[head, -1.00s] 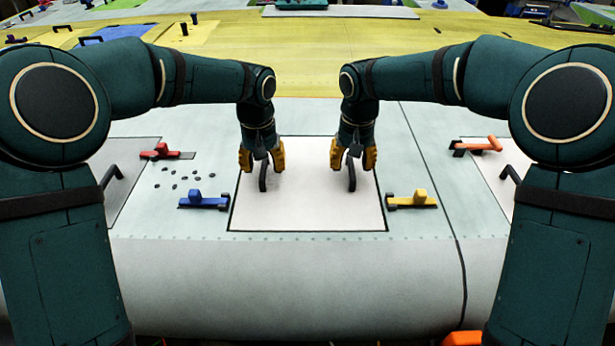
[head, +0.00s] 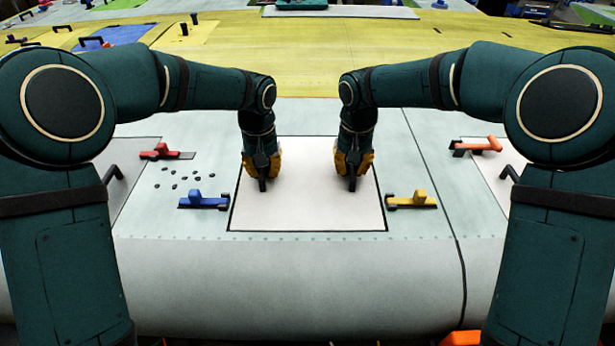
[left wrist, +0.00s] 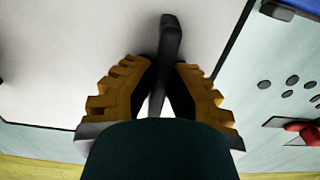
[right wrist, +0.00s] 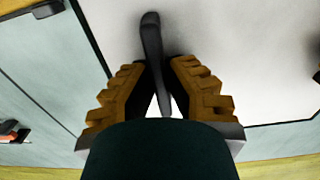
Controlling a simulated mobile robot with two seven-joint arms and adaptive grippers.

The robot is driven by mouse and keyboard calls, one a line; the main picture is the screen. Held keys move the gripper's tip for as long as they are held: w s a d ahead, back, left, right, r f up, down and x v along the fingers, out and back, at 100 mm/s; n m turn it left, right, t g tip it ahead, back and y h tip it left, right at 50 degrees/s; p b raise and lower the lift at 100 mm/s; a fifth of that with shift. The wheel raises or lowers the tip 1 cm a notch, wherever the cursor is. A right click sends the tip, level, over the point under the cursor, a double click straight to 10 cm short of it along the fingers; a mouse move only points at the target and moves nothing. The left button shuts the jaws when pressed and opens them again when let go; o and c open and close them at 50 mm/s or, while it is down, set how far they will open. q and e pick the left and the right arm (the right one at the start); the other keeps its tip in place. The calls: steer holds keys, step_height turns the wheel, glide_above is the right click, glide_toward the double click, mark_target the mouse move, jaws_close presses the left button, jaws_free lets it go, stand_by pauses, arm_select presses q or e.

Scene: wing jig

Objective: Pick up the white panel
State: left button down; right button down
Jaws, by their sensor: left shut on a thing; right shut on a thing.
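The white panel (head: 306,212) lies flat in its dark-edged opening on the wing, with two black handles standing on it. My left gripper (head: 262,172) is shut on the left black handle (left wrist: 170,42); the yellow fingers close on both sides of it in the left wrist view. My right gripper (head: 353,172) is shut on the right black handle (right wrist: 152,42), also seen between the fingers in the right wrist view. The panel's dark outline shows all round its front and sides; part of the back is hidden by my arms.
A blue clamp (head: 204,200) sits just left of the panel and a yellow clamp (head: 412,200) just right. A red clamp (head: 163,152) and several small dark bits (head: 172,182) lie further left. An orange clamp (head: 478,146) is at the right, near another handled panel.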

arm_select(q)
steer(key=shift+r, duration=0.15)
